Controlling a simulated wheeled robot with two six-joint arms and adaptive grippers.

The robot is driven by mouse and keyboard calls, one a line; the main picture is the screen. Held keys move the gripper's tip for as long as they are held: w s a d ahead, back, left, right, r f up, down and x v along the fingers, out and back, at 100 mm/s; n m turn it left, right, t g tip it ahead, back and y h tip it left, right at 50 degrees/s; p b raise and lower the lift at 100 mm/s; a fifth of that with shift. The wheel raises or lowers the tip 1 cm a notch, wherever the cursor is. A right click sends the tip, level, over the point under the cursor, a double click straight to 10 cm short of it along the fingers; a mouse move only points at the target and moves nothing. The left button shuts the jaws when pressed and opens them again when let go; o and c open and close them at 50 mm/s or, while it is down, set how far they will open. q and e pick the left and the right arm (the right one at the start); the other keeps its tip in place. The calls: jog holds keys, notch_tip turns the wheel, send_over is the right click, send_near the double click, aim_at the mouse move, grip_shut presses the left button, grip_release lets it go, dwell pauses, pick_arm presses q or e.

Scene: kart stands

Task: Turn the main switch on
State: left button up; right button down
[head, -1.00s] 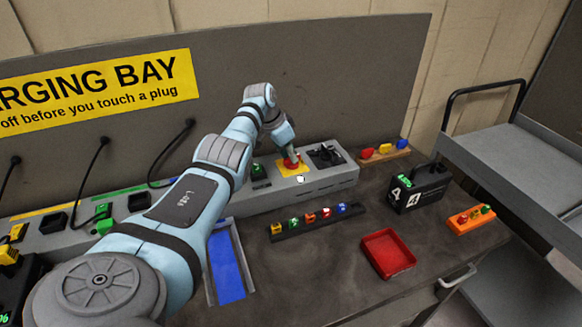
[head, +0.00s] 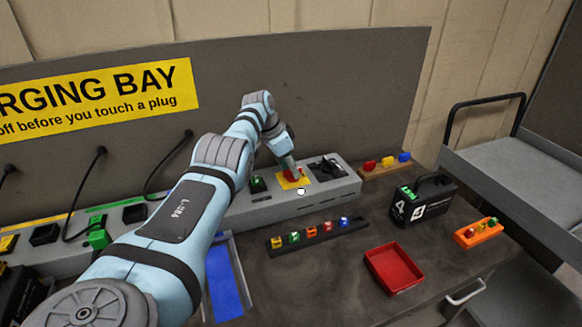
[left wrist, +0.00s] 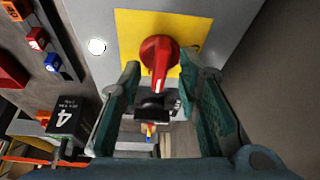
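The main switch is a red rotary knob (left wrist: 160,52) on a yellow plate (left wrist: 132,28); its handle points down in the left wrist view. In the head view the red knob (head: 297,178) is partly hidden by my left gripper. The yellow plate (head: 284,186) lies on top of the grey console. My left gripper (left wrist: 160,68) is open, with one finger on each side of the handle. Gaps show between handle and fingers, so it does not look gripped. My right gripper is in neither current view.
A black fitting (head: 327,168) sits right of the switch on the console (head: 335,190). A small round white lamp (head: 301,191) is on its front. A plug rack (head: 318,236), red tray (head: 394,270), battery "4" (head: 422,203) and blue-bottomed tray (head: 225,280) stand in front.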

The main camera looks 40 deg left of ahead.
pick_arm(q)
jog(key=v, duration=1.2)
